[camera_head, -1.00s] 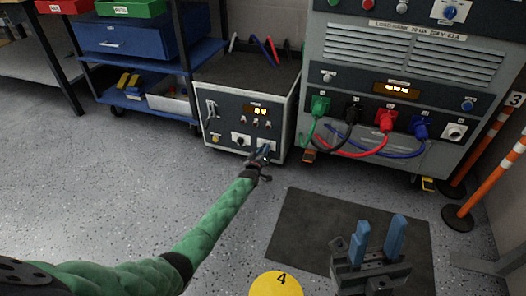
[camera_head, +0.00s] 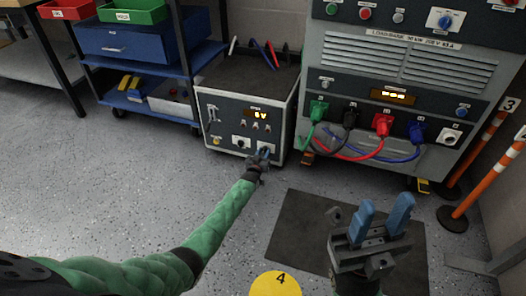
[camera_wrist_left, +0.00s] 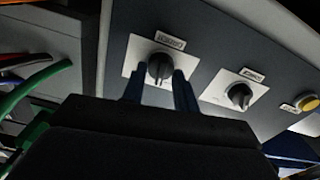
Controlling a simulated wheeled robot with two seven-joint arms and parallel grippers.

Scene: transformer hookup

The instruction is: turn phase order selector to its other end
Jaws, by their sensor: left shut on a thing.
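The phase order selector, as far as I can tell, is the black knob (camera_wrist_left: 160,67) on a white plate in the left wrist view, on the front panel of the low grey box (camera_head: 245,102). Its label is too blurred to read. My left gripper (camera_wrist_left: 158,88) has its two blue fingers on either side of this knob and is shut on it. In the head view the left gripper (camera_head: 262,156) hides most of that knob. My right gripper (camera_head: 384,216) is open and empty, its blue fingers apart above the dark mat.
A second black knob (camera_wrist_left: 239,95) and a yellow button (camera_wrist_left: 307,102) sit beside it on the panel. The large load bank (camera_head: 400,75) with coloured cables stands to the right. A blue shelf cart (camera_head: 150,60) stands to the left.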

